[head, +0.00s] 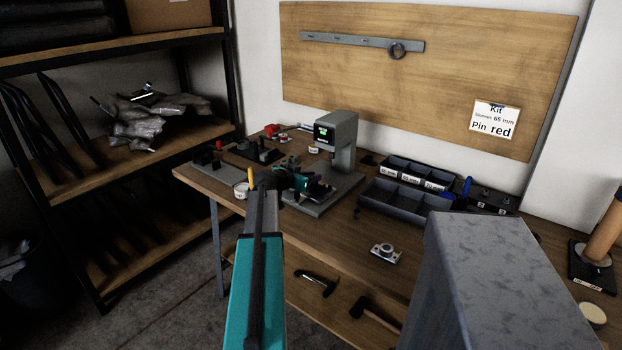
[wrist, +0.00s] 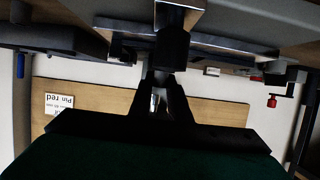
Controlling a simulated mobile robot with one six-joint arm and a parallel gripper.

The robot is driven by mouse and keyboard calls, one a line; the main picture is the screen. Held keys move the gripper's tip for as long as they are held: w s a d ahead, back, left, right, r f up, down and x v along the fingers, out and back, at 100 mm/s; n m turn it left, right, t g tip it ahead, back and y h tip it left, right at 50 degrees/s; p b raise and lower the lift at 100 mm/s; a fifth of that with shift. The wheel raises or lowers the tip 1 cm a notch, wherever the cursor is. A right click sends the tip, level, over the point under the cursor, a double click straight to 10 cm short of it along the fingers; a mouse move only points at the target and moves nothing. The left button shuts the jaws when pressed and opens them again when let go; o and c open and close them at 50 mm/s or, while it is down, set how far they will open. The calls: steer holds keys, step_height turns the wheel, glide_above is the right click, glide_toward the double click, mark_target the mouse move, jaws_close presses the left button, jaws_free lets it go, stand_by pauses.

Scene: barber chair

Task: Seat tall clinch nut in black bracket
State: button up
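My gripper (head: 316,186) is at the grey bench press (head: 343,140), low in front of its column and above its base. In the wrist view its dark fingers (wrist: 161,85) come close together below a dark block (wrist: 172,48). A small pale, silvery patch (wrist: 155,101) shows between the fingers. I cannot tell whether it is the tall clinch nut or the background. Dark parts crowd the press, and I cannot make out the black bracket for certain. Whether the fingers touch anything is hidden.
Grey divided bins (head: 398,199) stand right of the press. A black fixture (head: 255,152) and a white tub (head: 241,190) are on its left. A small silver device (head: 384,252) lies near the front edge. A card reading "Pin red" (head: 494,121) hangs on the board.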

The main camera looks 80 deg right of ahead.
steer(key=shift+a+f+p, duration=0.2)
steer(key=shift+f+p, duration=0.15)
steer(key=shift+f, duration=0.1)
steer(key=shift+r+p, duration=0.3)
steer(key=shift+p, duration=0.25)
steer(key=b+v, duration=0.1)
steer(key=v, duration=1)
steer(key=shift+w+r+b, duration=0.25)
steer(key=shift+r+b, duration=0.1)
steer(key=shift+r, duration=0.2)
steer(key=shift+a, duration=0.1)
